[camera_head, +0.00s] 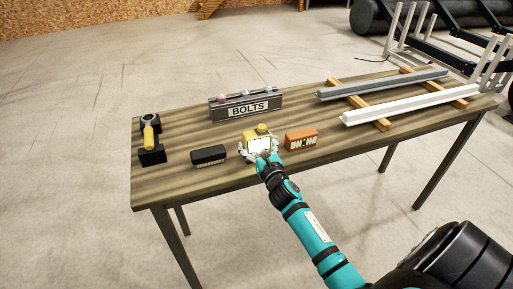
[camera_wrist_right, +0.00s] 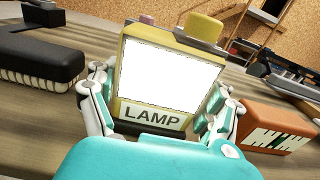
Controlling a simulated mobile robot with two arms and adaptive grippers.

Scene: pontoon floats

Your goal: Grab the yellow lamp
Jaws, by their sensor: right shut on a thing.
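The yellow lamp (camera_head: 248,144) stands upright near the front middle of the wooden table. In the right wrist view the lamp (camera_wrist_right: 157,122) shows a bright white panel, a LAMP label and a yellow knob on top. My right gripper (camera_head: 260,152) reaches in from the front and is shut on the lamp. In the wrist view its fingers (camera_wrist_right: 160,110) press on the lamp's left and right sides. My left gripper is not in either view.
A grey BOLTS box (camera_head: 246,105) stands behind. A yellow-handled tool (camera_head: 148,136) rests on black blocks at left. Metal bars (camera_head: 410,103) lie on wooden strips (camera_head: 368,117) at right.

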